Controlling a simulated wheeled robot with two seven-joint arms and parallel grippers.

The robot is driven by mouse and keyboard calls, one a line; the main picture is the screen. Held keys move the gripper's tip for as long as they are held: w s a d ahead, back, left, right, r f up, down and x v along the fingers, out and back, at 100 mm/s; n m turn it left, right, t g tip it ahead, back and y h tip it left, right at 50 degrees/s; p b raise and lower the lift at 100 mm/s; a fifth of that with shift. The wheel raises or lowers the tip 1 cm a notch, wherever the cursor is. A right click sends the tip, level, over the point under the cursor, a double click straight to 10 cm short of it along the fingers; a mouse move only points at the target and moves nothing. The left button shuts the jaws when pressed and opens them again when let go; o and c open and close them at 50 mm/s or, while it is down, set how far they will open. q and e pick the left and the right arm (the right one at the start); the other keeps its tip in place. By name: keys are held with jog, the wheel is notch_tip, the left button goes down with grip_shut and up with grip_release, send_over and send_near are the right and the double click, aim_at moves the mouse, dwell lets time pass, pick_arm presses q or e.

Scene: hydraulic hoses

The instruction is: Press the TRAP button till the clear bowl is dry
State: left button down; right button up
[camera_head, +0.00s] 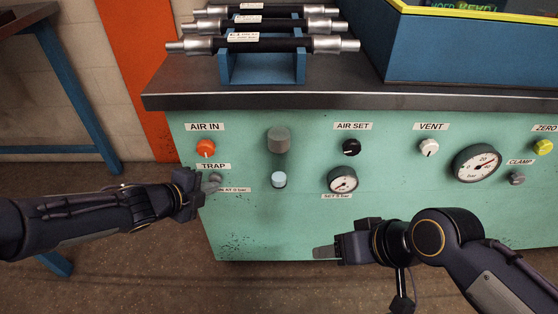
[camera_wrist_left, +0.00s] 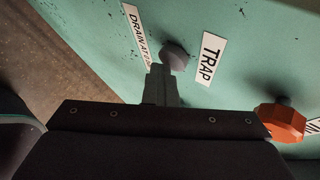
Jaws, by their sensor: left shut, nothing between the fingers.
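The grey TRAP button (camera_head: 215,179) is on the green panel under its TRAP label (camera_head: 213,166). It also shows in the left wrist view (camera_wrist_left: 175,55). My left gripper (camera_head: 201,187) is shut and empty, its fingertips (camera_wrist_left: 160,82) right at the button; I cannot tell whether they touch or press it. The clear bowl (camera_head: 279,160) hangs under a grey cap, with pale liquid (camera_head: 279,180) in its bottom. My right gripper (camera_head: 326,252) is low in front of the panel, away from the button; its finger gap does not show.
An orange AIR IN knob (camera_head: 206,148) sits just above the TRAP label. A DRAIN AT 0 bar label (camera_wrist_left: 137,35) is beside the button. AIR SET (camera_head: 351,147) and VENT (camera_head: 429,148) knobs and gauges are further right. Hoses (camera_head: 262,45) lie on a blue rack above.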

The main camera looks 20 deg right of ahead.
pick_arm(q)
jog(key=shift+w+r, duration=0.2)
jog(key=shift+w, duration=0.05)
dwell(0.3)
jog(key=shift+w+p, duration=0.25)
jog(key=shift+p, duration=0.05)
jog(key=shift+s, duration=0.15)
dwell(0.5)
jog(key=s+a+b, duration=0.1)
jog(key=s+b, duration=0.1)
jog(key=s, duration=0.3)
jog(key=shift+s+a+f, duration=0.15)
jog(key=shift+s+a, duration=0.25)
dwell(0.5)
